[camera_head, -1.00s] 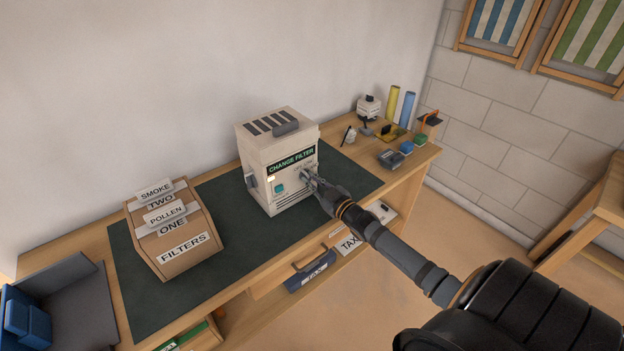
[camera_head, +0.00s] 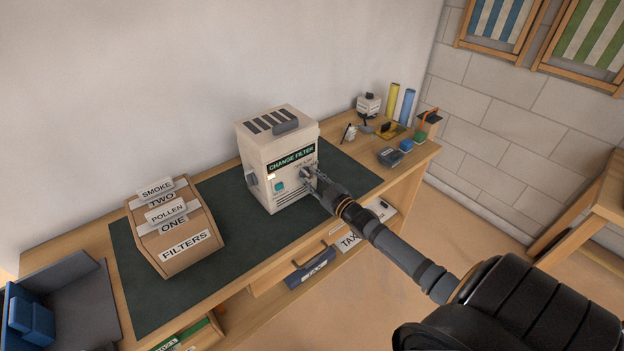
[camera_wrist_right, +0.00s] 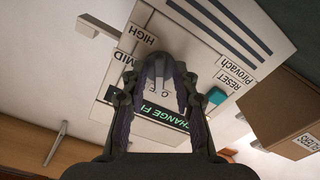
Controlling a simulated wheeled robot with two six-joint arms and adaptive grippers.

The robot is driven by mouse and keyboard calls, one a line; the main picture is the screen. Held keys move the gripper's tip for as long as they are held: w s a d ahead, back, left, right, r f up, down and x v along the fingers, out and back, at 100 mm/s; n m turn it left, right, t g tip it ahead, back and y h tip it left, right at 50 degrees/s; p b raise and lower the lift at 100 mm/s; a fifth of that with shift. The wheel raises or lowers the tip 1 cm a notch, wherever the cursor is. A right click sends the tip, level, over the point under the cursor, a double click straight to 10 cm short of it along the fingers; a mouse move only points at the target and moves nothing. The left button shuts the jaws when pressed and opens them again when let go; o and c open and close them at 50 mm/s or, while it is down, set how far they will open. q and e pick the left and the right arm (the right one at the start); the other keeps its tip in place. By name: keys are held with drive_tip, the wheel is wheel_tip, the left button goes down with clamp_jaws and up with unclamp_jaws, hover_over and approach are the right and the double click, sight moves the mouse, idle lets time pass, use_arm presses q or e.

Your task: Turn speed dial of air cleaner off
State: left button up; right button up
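The air cleaner (camera_head: 284,150) is a cream box on the dark green mat, with a dark "CHANGE FILTER" sign. Its grey speed dial (camera_head: 304,173) is on the front, partly covered by my right gripper (camera_head: 311,178). In the right wrist view my right gripper (camera_wrist_right: 160,80) has its fingers apart, on either side of the dark dial (camera_wrist_right: 158,66); contact is not clear. The HIGH label (camera_wrist_right: 142,34) and MID label (camera_wrist_right: 124,57) show beside the fingers. Which setting the dial points to is not readable. My left gripper is not in view.
A cardboard filter box (camera_head: 175,235) stands left of the air cleaner on the mat (camera_head: 215,285). A blue-grey bin (camera_head: 62,305) is at the near left. Small items and a stapler-like grey object (camera_head: 390,156) lie at the right end. Bare mat lies between box and cleaner.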

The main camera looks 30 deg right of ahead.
idle(0.3)
drive_tip(key=s, duration=1.2)
drive_tip(key=shift+d, duration=0.45)
